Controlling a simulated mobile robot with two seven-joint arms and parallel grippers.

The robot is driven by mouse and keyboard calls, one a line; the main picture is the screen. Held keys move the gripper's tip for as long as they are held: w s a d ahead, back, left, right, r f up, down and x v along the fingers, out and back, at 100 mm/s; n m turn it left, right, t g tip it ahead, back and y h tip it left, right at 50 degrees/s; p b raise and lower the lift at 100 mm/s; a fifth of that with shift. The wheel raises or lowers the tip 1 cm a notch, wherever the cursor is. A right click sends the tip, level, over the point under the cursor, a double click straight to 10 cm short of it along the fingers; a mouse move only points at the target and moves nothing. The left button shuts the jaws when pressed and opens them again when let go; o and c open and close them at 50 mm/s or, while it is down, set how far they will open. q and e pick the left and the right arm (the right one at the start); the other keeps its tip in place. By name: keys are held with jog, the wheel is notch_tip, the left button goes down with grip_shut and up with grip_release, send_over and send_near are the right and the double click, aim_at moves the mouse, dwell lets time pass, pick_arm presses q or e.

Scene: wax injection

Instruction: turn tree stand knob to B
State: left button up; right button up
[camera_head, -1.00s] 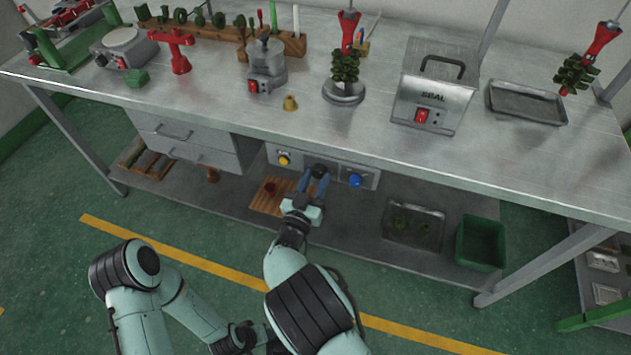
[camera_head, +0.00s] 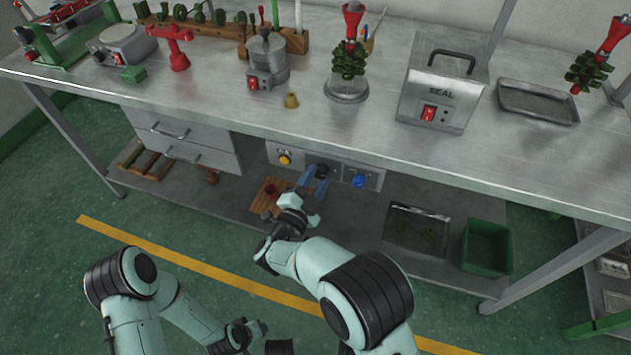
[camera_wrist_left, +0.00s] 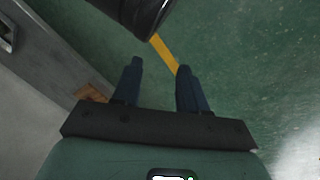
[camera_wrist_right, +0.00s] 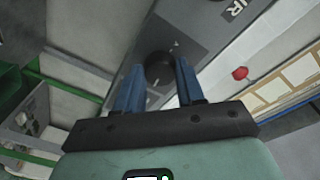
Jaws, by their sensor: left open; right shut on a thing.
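A round black knob (camera_head: 322,171) sits on the grey panel under the table's front edge, between a yellow knob and a blue one. My right gripper (camera_head: 315,179) reaches it from below, its blue fingers shut on it. In the right wrist view the black knob (camera_wrist_right: 159,68) shows between the fingertips, and part of a printed label shows beside it. The knob's marks and pointer are too small or hidden to read. My left gripper (camera_wrist_left: 156,75) is open and empty over the green floor, near a dark arm part of mine.
The yellow knob (camera_head: 285,159) and blue knob (camera_head: 358,181) flank the held one. The lower shelf holds a wooden board (camera_head: 266,197), a metal tray (camera_head: 416,238) and a green bin (camera_head: 487,248). A green wax tree (camera_head: 348,60) stands on the tabletop above.

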pick_arm(q)
jog(key=shift+s+a+f+g+b, duration=0.15)
jog(key=shift+s+f+g+b, duration=0.2)
jog(key=shift+s+f, duration=0.5)
pick_arm(e)
jog(key=shift+w+d+r+m, duration=0.1)
jog(key=shift+r+m, duration=0.15)
jog(key=shift+m, duration=0.75)
pick_arm(q)
jog(key=shift+s, duration=0.1)
pick_arm(e)
jog(key=o, duration=1)
jog(key=shift+o, duration=0.2)
jog(key=shift+f, duration=0.1)
